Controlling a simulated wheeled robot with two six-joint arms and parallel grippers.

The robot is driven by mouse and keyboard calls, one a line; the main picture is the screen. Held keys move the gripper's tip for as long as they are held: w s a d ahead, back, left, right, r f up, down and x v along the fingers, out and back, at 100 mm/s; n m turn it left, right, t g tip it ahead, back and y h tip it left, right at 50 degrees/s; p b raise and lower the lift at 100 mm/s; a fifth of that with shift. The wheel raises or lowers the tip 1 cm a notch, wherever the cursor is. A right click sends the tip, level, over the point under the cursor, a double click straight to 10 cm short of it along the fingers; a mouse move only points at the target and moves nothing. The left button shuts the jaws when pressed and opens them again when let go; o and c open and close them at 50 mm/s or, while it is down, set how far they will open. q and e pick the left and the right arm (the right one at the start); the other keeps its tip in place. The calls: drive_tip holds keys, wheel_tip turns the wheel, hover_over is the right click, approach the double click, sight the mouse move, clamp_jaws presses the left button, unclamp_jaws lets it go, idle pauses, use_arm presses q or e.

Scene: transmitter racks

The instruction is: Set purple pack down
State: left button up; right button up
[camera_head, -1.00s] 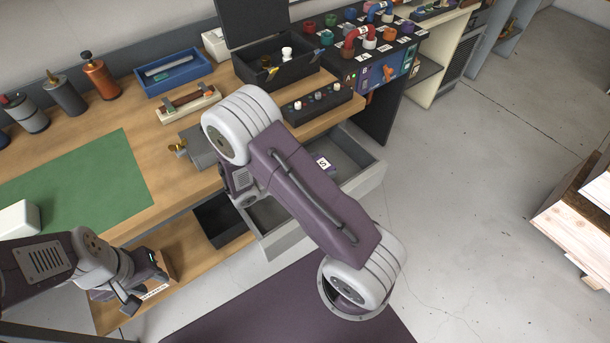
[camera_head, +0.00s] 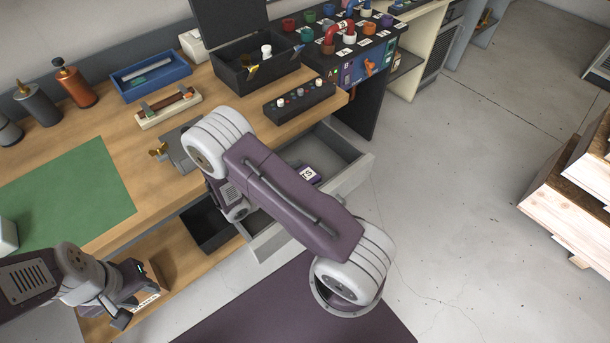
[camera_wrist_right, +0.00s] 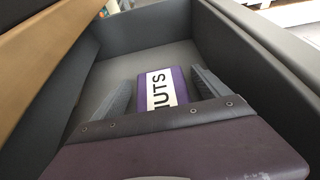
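The purple pack (camera_head: 307,175) has a white label with dark letters and is inside the open grey drawer (camera_head: 352,177). In the head view my right arm hides that gripper and part of the drawer. My left gripper (camera_head: 132,297) has its fingers apart at lower left, in front of a brown box with a white label on the lower shelf.
The drawer walls (camera_wrist_right: 265,55) rise around the pack, with bare floor (camera_wrist_right: 130,62) beyond it. The wooden bench (camera_head: 140,180) above holds a green mat, a blue tray (camera_head: 150,77) and a black open box (camera_head: 255,75). A dark bin (camera_head: 208,228) stands left of the drawer.

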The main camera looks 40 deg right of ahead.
drive_tip(key=shift+r, duration=0.15)
drive_tip(key=v, duration=0.7)
drive_tip(key=shift+a+r+p, duration=0.15)
drive_tip(key=shift+a+p, duration=0.05)
drive_tip(key=shift+p, duration=0.1)
